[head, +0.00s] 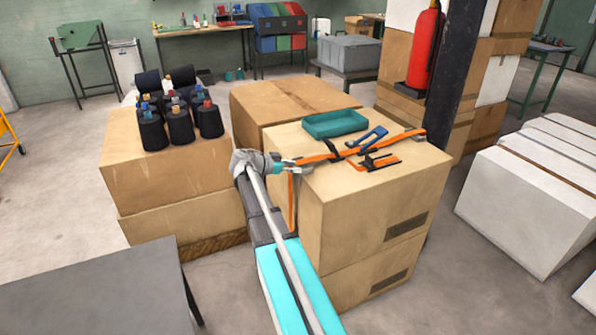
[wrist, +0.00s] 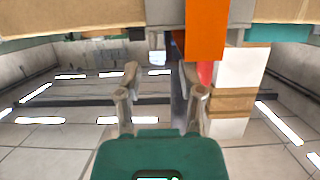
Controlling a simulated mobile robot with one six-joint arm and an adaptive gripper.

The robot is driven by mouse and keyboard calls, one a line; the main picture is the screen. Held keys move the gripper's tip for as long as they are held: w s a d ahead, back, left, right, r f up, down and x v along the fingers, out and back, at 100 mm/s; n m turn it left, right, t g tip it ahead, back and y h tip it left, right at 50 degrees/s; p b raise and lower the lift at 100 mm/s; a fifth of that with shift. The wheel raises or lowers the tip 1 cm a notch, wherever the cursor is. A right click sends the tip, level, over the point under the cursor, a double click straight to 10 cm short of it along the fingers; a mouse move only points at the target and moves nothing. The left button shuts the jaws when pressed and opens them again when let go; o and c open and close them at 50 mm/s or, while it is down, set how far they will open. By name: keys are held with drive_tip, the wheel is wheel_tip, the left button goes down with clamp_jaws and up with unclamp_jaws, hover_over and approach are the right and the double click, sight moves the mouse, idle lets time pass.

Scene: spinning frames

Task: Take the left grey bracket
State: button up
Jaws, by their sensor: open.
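Two small dark grey pieces that look like brackets lie on top of the front cardboard box (head: 350,205). The left one (head: 332,149) is close to the orange strap (head: 352,152), below the teal tray. The right one (head: 378,162) is nearer the middle of the box top. Their exact shapes are too small to tell. My gripper (head: 299,167) is at the left edge of that box, apart from both pieces. In the wrist view my gripper (wrist: 160,75) has its fingers spread with nothing between them, and no bracket is recognisable.
A teal tray (head: 336,123) and a blue tool-like object (head: 371,138) are on the same box. An orange strap end (wrist: 205,30) hangs close ahead in the wrist view. Boxes with dark cones (head: 181,127) stand left. A dark column (head: 463,75) rises behind right.

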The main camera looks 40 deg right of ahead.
drive_tip(key=shift+d+f, duration=0.1)
drive_tip(key=b+x, duration=0.1)
drive_tip(key=x, duration=0.1)
drive_tip(key=b+x, duration=0.1)
drive_tip(key=x, duration=0.1)
drive_tip(key=shift+s+f, duration=0.25)
drive_tip(key=shift+s+d, duration=0.1)
drive_tip(key=shift+d, duration=0.25)
clamp_jaws()
idle(0.3)
